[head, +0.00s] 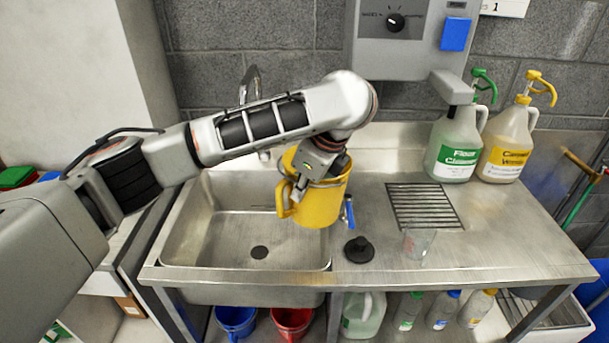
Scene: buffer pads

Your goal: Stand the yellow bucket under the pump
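The yellow bucket (322,207) is upright or slightly tilted, over the right edge of the sink, with its handle on the left. My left gripper (304,186) is at its rim near the handle and appears shut on it; the arm hides part of the opening. A grey wall dispenser (400,40) with a control knob hangs at the back, its spout (452,86) reaching right. A jug with a green pump top (455,140) and a jug with a yellow pump top (510,142) stand at the counter's back right. My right gripper is not in view.
The steel sink (225,232) is empty. A drain grate (424,205) lies below the spout. A black plug (359,249) and a clear cup (417,245) stand on the counter's front. Blue (236,321) and red (292,323) buckets and several bottles are underneath.

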